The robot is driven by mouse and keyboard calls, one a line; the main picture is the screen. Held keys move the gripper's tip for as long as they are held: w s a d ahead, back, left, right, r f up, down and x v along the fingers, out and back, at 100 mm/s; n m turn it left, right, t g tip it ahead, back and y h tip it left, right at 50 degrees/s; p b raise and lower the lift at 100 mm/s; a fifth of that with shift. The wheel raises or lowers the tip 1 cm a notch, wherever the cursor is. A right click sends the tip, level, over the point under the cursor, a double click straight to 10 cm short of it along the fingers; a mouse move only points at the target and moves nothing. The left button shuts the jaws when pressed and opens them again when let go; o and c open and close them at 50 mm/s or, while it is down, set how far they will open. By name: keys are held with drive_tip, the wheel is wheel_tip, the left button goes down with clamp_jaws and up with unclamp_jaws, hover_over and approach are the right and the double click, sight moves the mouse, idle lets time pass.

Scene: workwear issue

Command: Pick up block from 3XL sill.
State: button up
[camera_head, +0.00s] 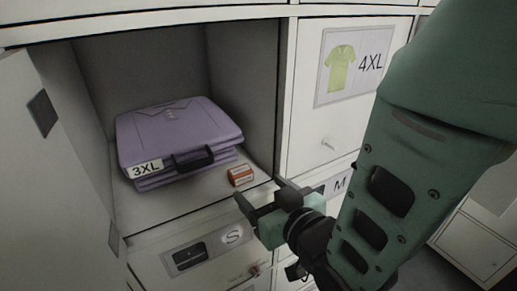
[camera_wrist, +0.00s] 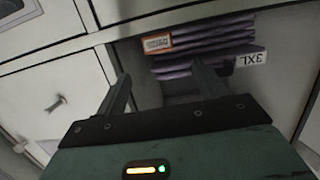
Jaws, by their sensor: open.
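The block (camera_head: 240,175) is small, orange and white. It lies at the front right of the open 3XL compartment's sill (camera_head: 215,186), beside the purple folded shirts (camera_head: 180,130) with a 3XL tag. My gripper (camera_head: 259,190) is open and empty, just in front of the sill and a little right of the block, with a gap between them. In the wrist view the block (camera_wrist: 157,43) shows beyond the fingertips, roughly between the two fingers of my gripper (camera_wrist: 161,72).
An open door (camera_head: 55,180) stands at the left of the compartment. A closed 4XL door (camera_head: 335,95) is on the right, and a closed S drawer (camera_head: 205,250) is below. The shirts have a black handle (camera_head: 193,158) at the front. The sill left of the block is partly clear.

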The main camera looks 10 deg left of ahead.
sight(242, 171)
drive_tip(key=shift+w+a+f+b, duration=0.1)
drive_tip(key=shift+w+f+b, duration=0.15)
drive_tip(key=shift+b, duration=0.95)
drive_tip(key=p+x, duration=0.4)
drive_tip(key=x, duration=0.7)
drive_tip(key=shift+w+a+r, duration=0.1)
drive_tip(key=shift+w+a, duration=0.1)
drive_tip(key=shift+w, duration=0.05)
drive_tip(key=c, duration=1.1)
